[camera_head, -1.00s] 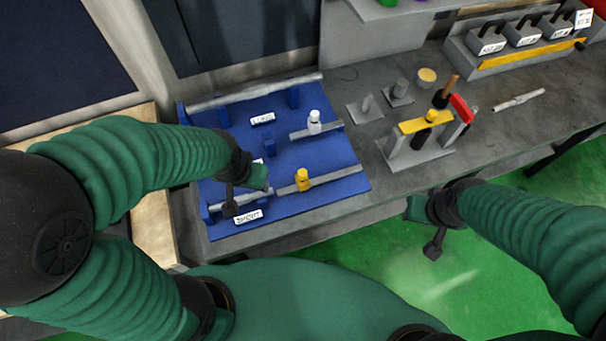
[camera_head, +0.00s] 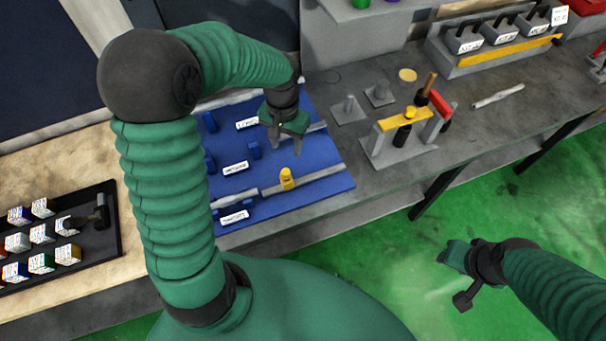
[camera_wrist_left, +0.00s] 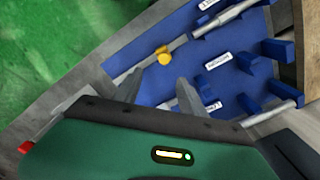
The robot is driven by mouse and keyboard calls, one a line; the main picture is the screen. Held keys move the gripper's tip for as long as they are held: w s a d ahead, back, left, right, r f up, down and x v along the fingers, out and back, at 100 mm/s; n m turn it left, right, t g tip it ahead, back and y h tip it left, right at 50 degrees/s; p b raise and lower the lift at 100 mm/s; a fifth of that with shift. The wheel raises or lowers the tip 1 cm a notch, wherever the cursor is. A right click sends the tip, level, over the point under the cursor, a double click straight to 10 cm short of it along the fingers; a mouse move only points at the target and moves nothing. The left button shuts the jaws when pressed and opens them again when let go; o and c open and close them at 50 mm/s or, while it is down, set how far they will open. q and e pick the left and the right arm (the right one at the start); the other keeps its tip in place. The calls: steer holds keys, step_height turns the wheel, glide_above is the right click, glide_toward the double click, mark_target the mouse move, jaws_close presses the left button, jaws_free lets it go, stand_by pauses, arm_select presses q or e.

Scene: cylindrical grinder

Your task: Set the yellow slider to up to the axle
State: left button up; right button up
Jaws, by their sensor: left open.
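The yellow slider (camera_head: 287,178) stands on the grey rail (camera_head: 325,175) at the front of the blue board (camera_head: 235,150). The grey axle (camera_head: 235,199) lies left of that rail, with a gap between its end and the slider. In the left wrist view the yellow slider (camera_wrist_left: 164,55) sits beyond the fingertips, and the axle (camera_wrist_left: 226,18) is at the top. My left gripper (camera_head: 284,148) is open and empty above the board, behind the slider and apart from it. The white slider is hidden behind it. My right gripper (camera_head: 450,257) hangs over the green floor, away from the board.
Right of the board, a grey stand with a yellow bar (camera_head: 405,120) and a red-handled tool stands on the bench (camera_head: 460,115). A black tray (camera_head: 100,240) with several small boxes is at the left. White labels mark the board.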

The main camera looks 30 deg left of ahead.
arm_select(q)
glide_above(285, 171)
steer(key=f, duration=0.9)
steer(key=shift+s+a, duration=0.1)
steer(key=shift+a, duration=0.15)
steer(key=f, duration=0.3)
steer(key=d+f, duration=0.1)
steer(key=f, duration=0.2)
steer(key=shift+d+f+p, duration=0.15)
steer(key=shift+f+p, duration=0.05)
steer(key=shift+p, duration=0.2)
steer(key=shift+d+f, duration=0.1)
steer(key=shift+f, duration=0.25)
steer(key=shift+a+f, duration=0.1)
steer(key=shift+a, duration=0.5)
steer(key=c, duration=0.4)
steer(key=shift+d, duration=0.1)
steer(key=c, duration=0.5)
steer(key=shift+d, duration=0.15)
jaws_close()
arm_select(e)
steer(key=shift+w+a+r, duration=0.2)
steer(key=shift+a+r, duration=0.3)
steer(key=shift+a, duration=0.35)
